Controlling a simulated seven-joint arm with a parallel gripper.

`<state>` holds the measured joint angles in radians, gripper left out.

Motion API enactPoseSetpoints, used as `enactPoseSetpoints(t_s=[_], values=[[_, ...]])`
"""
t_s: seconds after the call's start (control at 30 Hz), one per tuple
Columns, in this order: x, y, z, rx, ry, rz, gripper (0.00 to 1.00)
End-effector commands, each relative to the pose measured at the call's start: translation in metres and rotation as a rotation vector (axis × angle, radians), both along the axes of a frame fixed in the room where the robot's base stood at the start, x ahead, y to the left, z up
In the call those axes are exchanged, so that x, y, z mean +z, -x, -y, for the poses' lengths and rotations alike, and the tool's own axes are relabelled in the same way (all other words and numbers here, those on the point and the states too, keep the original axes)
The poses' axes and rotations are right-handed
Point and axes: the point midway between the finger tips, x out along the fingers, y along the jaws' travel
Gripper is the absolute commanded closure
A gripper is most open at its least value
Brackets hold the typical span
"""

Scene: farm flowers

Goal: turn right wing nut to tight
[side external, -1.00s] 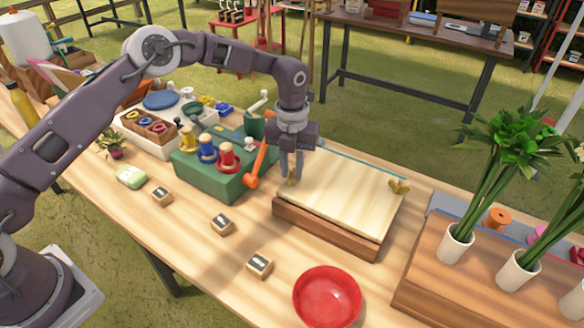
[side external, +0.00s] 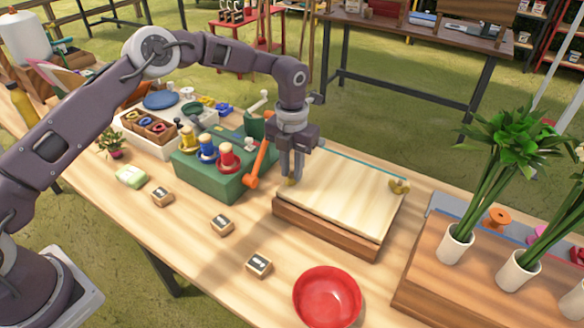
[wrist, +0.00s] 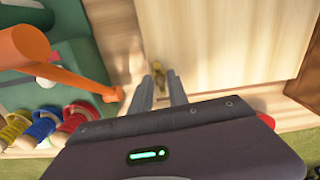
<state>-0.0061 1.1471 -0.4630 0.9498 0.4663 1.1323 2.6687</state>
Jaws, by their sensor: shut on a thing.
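A flower press with a pale wooden top board (side external: 345,195) and a brown base (side external: 325,235) lies on the bench. A brass wing nut (side external: 291,182) is at its picture-left end, and another brass wing nut (side external: 399,186) is at its picture-right end. My gripper (side external: 292,176) points down at the picture-left end, shut on the wing nut there. In the wrist view that nut (wrist: 158,77) shows between my fingertips (wrist: 160,88), partly hidden by them. The picture-right nut stands free, with no gripper near it.
An orange hammer (side external: 258,163) leans close beside my gripper, against a green holder (side external: 205,176) with coloured spools. A red bowl (side external: 327,297) and small wooden blocks (side external: 221,224) are in front. Potted stems (side external: 457,243) stand at the right.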

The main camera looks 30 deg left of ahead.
Motion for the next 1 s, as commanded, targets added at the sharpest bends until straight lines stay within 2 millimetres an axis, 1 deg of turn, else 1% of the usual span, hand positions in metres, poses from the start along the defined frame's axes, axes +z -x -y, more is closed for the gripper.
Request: enactPoseSetpoints(t_s=[0.07, 0.1, 0.17, 0.2, 0.5, 0.57, 0.7, 0.8, 0.9, 1.0], values=[[0.003, -0.001, 0.001, 0.001, 0.004, 0.006, 1.0], [0.003, -0.001, 0.001, 0.001, 0.003, 0.006, 0.73], [0.002, -0.001, 0.001, 0.001, 0.003, 0.005, 0.62], [0.002, -0.001, 0.001, 0.001, 0.002, 0.004, 0.57], [0.003, 0.0, 0.0, 0.001, 0.001, 0.002, 0.57], [0.01, -0.001, 0.0, 0.001, 0.001, 0.003, 0.57], [0.041, -0.001, 0.0, 0.002, 0.001, 0.005, 0.57], [0.058, -0.001, 0.001, 0.001, 0.001, 0.005, 0.57], [0.069, -0.001, 0.001, 0.001, 0.002, 0.004, 0.57], [0.072, 0.0, 0.001, 0.0, 0.001, 0.002, 0.57]])
